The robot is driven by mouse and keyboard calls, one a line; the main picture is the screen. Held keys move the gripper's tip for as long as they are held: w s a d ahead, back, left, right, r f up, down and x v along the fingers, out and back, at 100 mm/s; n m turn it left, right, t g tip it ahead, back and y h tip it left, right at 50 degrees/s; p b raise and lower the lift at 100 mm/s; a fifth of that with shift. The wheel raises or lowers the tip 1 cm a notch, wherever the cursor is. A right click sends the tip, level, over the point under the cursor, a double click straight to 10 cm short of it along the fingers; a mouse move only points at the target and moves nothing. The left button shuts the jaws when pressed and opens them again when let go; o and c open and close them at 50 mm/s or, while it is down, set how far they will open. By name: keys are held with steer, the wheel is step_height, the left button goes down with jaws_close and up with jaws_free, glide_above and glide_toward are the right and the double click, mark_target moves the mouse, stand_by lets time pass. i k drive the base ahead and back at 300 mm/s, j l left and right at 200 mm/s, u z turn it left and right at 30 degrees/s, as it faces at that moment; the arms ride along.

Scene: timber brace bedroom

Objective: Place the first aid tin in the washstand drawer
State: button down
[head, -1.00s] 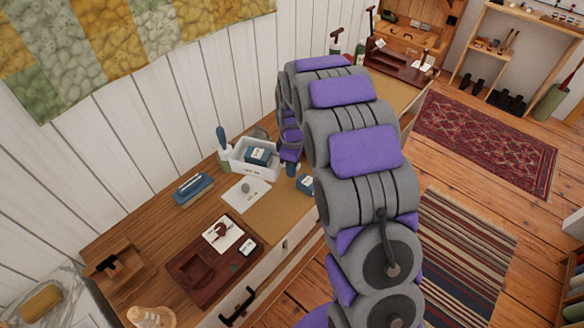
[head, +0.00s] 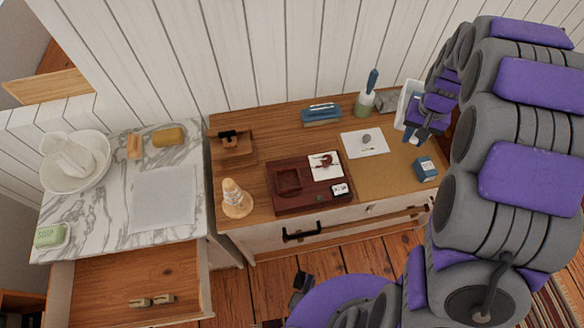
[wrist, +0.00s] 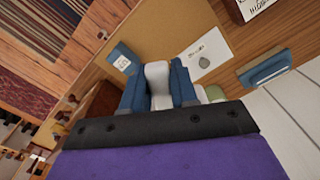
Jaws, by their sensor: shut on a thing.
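My gripper (wrist: 158,82) is shut on a pale grey-white thing (wrist: 157,72) between its blue fingers. The fingers hide most of it, so I cannot tell for sure that it is the first aid tin. In the head view my gripper (head: 417,132) is over the right part of the wooden desk, in front of a white bin (head: 408,96). The marble-topped washstand (head: 105,215) stands at the left. Its drawer (head: 110,275) is pulled open, with two small tan items inside near the front, well away from my gripper.
The desk (head: 300,120) holds a dark red tray (head: 290,202), a blue box (head: 425,168), a blue stapler-like thing (head: 321,113), a green pot (head: 364,103) and a pale figurine (head: 236,198). A basin (head: 55,180) and soap (head: 50,235) sit on the washstand. Most of the open drawer is clear.

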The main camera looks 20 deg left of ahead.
mark_target(118, 280)
steer(key=u, duration=0.5)
steer(key=j+u, duration=0.1)
steer(key=u, duration=0.4)
steer(key=i+u, duration=0.1)
steer(key=u, duration=0.85)
steer(key=i+u, duration=0.1)
steer(key=u, duration=0.9)
steer(key=l+u, duration=0.1)
steer(key=u, duration=0.4)
steer(key=i+l, duration=0.05)
